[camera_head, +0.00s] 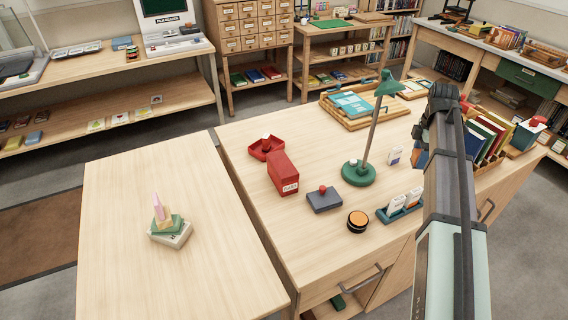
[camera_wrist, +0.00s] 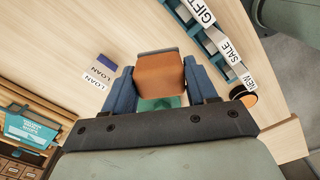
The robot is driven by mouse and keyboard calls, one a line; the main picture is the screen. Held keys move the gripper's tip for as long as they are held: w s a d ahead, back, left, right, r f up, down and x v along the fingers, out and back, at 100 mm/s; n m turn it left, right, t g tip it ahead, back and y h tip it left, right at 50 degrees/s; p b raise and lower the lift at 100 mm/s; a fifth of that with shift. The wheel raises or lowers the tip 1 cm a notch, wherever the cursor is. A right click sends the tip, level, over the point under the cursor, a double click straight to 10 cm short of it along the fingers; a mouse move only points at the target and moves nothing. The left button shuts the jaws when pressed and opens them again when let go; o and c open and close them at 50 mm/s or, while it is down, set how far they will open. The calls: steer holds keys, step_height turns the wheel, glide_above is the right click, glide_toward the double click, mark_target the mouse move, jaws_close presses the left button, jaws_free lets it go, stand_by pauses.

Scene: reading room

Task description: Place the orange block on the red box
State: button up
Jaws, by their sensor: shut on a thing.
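The orange block (camera_wrist: 160,76) is between the two blue fingers of my gripper (camera_wrist: 163,85) in the wrist view, and the gripper is shut on it. In the head view my gripper end is at the right, over the wooden desk, and I cannot make out the block there. The red box does not show in the wrist view.
A green desk lamp (camera_head: 359,173) stands between the red box and my arm. Near the box are a red tray (camera_head: 262,155), a dark pad with a red knob (camera_head: 325,201) and a black-orange disc (camera_head: 358,222). Books (camera_head: 487,138) stand at right. The left table (camera_head: 120,220) is mostly clear.

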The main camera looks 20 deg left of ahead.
steer(key=s+m, duration=0.3)
steer(key=m, duration=0.1)
steer(key=s+m, duration=0.3)
steer(key=m, duration=0.1)
steer(key=s+m, duration=0.4)
steer(key=shift+a+r+m, duration=0.1)
steer(key=shift+r+m, duration=0.2)
steer(key=s+a+m, duration=0.1)
steer(key=s+m, duration=0.1)
step_height(320, 180, up, 8)
steer(key=n, duration=2.1)
glide_above(282, 163)
steer(key=shift+f, duration=5.15)
steer(key=shift+f, duration=0.1)
